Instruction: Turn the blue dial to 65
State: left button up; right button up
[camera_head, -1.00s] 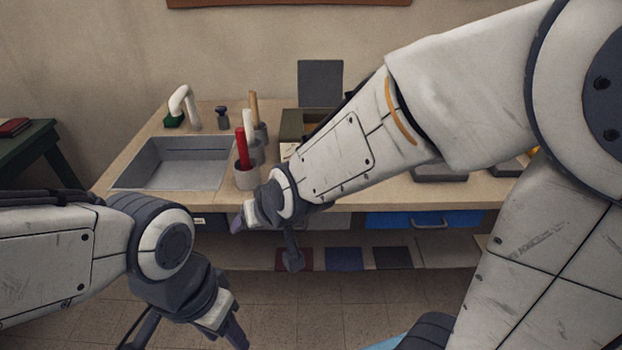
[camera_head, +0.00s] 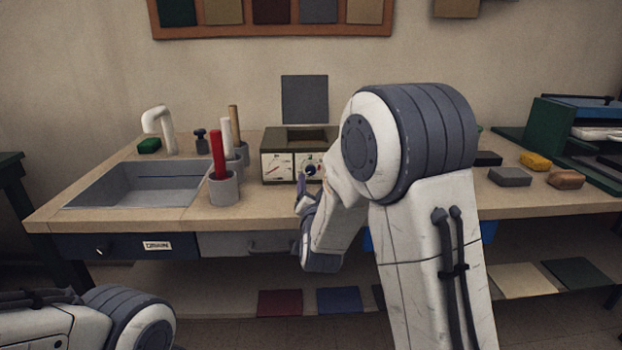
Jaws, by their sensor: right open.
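The blue dial (camera_head: 311,170) is a small dark-blue knob on the right white face of an olive box (camera_head: 320,134) at the back of the workbench. Its scale is too small to read, and my arm hides the box's right part. My right gripper (camera_head: 304,184) is just in front of and below the dial, at its left side. It is open; whether a finger touches the knob I cannot tell. Of my left arm only a link shows at the bottom left; its gripper is out of view.
Grey cups (camera_head: 223,190) with red, white and tan handles stand left of the box. A sink (camera_head: 140,185) with a white tap (camera_head: 158,125) is further left. Grey, yellow and brown blocks (camera_head: 510,176) lie on the right of the bench. A left white gauge face (camera_head: 278,167) is beside the dial.

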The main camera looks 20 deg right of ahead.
aim_at(311, 172)
jog(key=x, duration=0.7)
jog(key=shift+f, duration=0.1)
grip_shut()
